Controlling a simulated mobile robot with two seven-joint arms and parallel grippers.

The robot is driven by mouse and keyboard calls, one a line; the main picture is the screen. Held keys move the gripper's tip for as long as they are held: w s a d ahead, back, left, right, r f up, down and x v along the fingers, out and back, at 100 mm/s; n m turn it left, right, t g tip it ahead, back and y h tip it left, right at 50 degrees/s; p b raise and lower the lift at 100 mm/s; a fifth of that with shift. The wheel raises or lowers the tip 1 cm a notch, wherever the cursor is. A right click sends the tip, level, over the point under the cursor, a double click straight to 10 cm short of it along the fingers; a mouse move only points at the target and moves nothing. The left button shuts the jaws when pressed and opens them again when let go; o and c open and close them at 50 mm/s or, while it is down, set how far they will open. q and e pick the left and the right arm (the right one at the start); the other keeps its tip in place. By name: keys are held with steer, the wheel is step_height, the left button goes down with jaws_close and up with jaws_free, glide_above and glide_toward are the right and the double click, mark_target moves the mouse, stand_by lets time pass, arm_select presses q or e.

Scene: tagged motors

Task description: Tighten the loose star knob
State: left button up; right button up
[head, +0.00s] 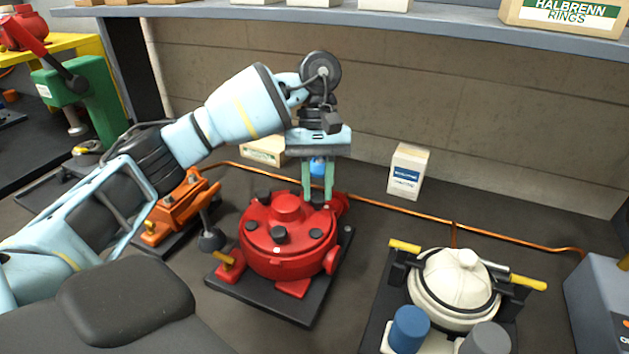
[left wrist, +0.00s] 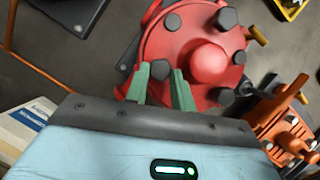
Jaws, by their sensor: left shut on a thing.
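A red round housing (head: 287,262) with a domed centre stands on a black base plate. Several dark knobs sit around its top, such as the front one (head: 279,235). My left gripper (head: 318,194) points straight down at the back right of the housing, its green fingers shut on a dark star knob (left wrist: 160,70). In the left wrist view the housing (left wrist: 160,45) fills the upper middle, and the fingers (left wrist: 161,88) stand on both sides of that knob. The fingers partly hide it. I cannot tell by eye which knob is loose. My right gripper is not in view.
A cream-lidded unit (head: 455,283) with yellow handles stands at the right. An orange device (head: 172,215) is close on the left. A small white box (head: 408,170) and a copper pipe (head: 380,210) lie behind. A shelf (head: 430,25) runs above.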

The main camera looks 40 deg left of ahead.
arm_select(q)
steer(key=shift+w+r+m, duration=0.1)
steer(key=shift+r+m, duration=0.2)
steer(key=shift+m, duration=0.3)
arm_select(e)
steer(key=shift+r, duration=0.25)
arm_select(q)
steer(key=shift+m, duration=0.3)
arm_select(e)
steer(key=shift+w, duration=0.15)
arm_select(q)
steer(key=o, duration=0.7)
steer(key=shift+c, duration=0.2)
steer(key=o, duration=0.3)
steer(key=shift+f+y, duration=0.15)
steer(key=shift+y, duration=0.15)
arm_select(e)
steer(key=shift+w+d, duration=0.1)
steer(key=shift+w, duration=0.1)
arm_select(q)
steer(key=shift+o, duration=0.2)
